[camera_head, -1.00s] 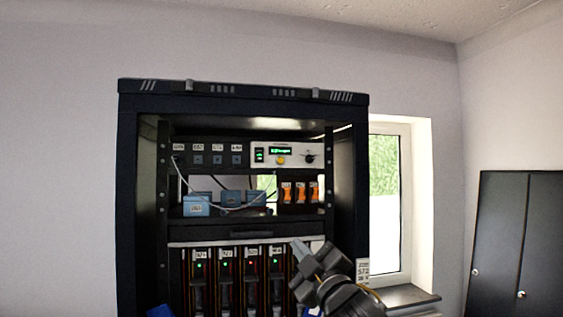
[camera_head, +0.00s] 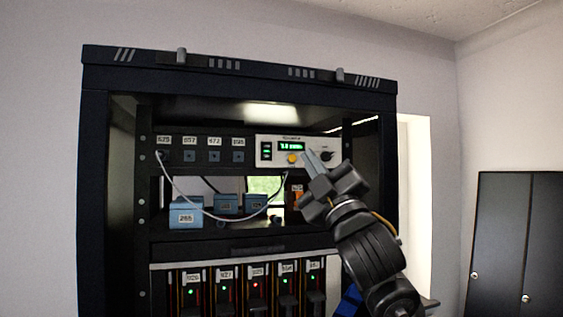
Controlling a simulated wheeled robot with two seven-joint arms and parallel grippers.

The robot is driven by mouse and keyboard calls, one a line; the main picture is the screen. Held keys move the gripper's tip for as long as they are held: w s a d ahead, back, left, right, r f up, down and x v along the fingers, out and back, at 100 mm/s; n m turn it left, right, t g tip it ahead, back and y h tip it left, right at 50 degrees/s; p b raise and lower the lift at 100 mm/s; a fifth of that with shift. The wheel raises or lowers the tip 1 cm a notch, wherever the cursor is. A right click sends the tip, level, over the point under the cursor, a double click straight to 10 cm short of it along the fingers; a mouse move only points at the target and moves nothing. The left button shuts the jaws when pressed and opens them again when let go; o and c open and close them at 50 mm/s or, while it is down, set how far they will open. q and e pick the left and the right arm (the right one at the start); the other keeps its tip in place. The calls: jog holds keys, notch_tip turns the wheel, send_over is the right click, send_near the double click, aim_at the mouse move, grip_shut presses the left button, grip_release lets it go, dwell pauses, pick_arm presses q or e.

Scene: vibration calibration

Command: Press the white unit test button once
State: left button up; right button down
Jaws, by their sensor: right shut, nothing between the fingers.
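The white unit (camera_head: 267,146) sits at the right end of the upper shelf in the black rack. It has a lit green display (camera_head: 291,147), a green-lit switch at its left, a dark knob (camera_head: 327,156) at its right and a yellow button (camera_head: 292,158) below the display. My right gripper (camera_head: 308,153) is shut and empty, its tips just right of the yellow button, in front of the unit's lower part. Whether the tips touch the unit cannot be told. My left gripper is not in view.
Blue boxes (camera_head: 186,213) stand on the shelf below, with a grey cable (camera_head: 177,190) hanging in a loop above them. My right arm hides most of the orange parts (camera_head: 297,196). Modules with green and red lights fill the lower bay. A dark cabinet (camera_head: 517,240) stands at the right.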

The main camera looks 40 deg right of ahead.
jog(key=s, duration=0.2)
jog(key=b, duration=0.1)
send_near(289, 145)
notch_tip(289, 145, up, 3)
jog(key=s+a, duration=0.1)
jog(key=s, duration=0.1)
jog(key=w, duration=0.2)
jog(key=w+d, duration=0.1)
jog(key=shift+w+f, duration=0.15)
jog(key=shift+w, duration=0.4)
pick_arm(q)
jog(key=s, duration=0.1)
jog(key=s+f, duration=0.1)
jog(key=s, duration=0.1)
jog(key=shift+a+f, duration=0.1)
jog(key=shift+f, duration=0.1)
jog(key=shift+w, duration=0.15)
pick_arm(e)
jog(key=shift+d, duration=0.1)
dwell(0.4)
jog(key=shift+w, duration=0.1)
jog(key=shift+w+d, duration=0.1)
jog(key=shift+w, duration=0.2)
